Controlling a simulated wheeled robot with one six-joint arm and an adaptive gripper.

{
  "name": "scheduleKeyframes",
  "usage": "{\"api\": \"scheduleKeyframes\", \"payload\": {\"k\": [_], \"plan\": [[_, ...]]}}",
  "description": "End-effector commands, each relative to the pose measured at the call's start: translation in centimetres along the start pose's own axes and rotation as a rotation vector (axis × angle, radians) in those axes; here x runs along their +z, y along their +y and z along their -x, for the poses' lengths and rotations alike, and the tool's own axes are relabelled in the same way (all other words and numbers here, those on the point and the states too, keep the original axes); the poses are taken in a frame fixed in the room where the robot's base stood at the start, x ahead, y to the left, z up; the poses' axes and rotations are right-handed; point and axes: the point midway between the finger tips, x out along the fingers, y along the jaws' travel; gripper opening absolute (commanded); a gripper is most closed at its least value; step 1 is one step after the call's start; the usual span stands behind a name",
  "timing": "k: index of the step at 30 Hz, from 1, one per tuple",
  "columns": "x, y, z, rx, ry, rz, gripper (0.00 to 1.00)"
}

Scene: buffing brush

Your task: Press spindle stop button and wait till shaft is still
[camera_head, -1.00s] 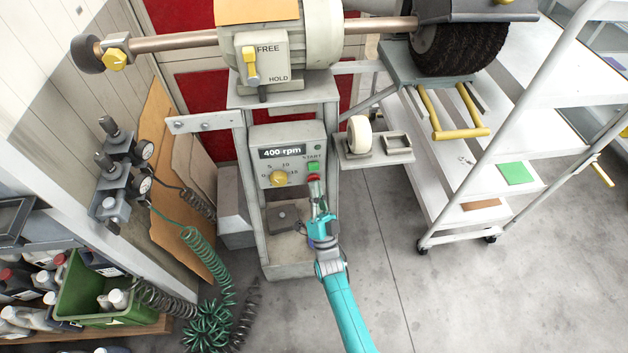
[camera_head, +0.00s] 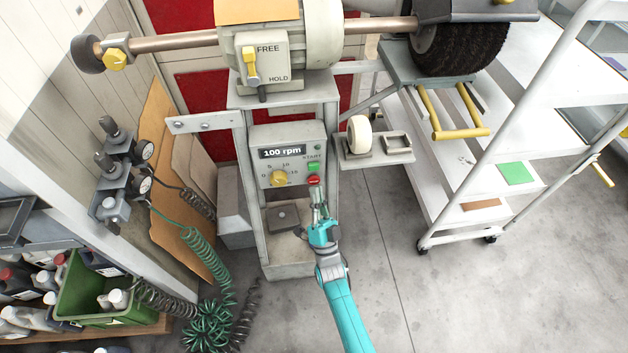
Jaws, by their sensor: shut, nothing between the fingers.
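The control box (camera_head: 292,142) on the grey stand has a display (camera_head: 282,152) reading 100 rpm. The red stop button (camera_head: 314,180) sits below the green start button (camera_head: 313,167), at the box's right side. My gripper (camera_head: 318,197) is shut and empty, just below the red button and apart from it. The button's face is in plain view. The shaft (camera_head: 175,40) runs across the top through the motor housing to the black brush (camera_head: 457,48) at the right. I cannot tell from the picture whether the shaft is still; the display is above zero.
A yellow dial (camera_head: 279,178) is on the box's left. The FREE/HOLD lever (camera_head: 250,65) points up at FREE. A small shelf (camera_head: 372,158) with a white wheel juts out right of the stand. A white cart (camera_head: 433,190) stands farther right. The floor between is clear.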

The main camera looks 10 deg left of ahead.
Motion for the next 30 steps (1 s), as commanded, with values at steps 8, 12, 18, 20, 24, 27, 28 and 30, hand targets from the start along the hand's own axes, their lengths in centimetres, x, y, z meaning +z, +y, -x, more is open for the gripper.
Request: {"api": "scheduleKeyframes", "payload": {"k": [8, 12, 18, 20, 24, 27, 28, 30], "plan": [[-0.8, -0.8, 1.3, 0.001, -0.001, 0.000, 0.00], [-1.5, -1.4, 2.1, 0.001, -0.001, 0.000, 0.00], [-2.2, -2.3, 3.2, 0.000, -0.001, -0.001, 0.00], [-2.4, -2.4, 3.3, 0.000, 0.000, -0.001, 0.00], [-2.5, -2.6, 3.5, -0.001, 0.001, -0.001, 0.00], [-2.5, -2.5, 3.5, 0.000, 0.000, -0.001, 0.00], [-2.5, -2.5, 3.5, 0.000, 0.000, 0.000, 0.00], [-2.5, -2.5, 3.5, 0.000, 0.000, 0.000, 0.00]]}}
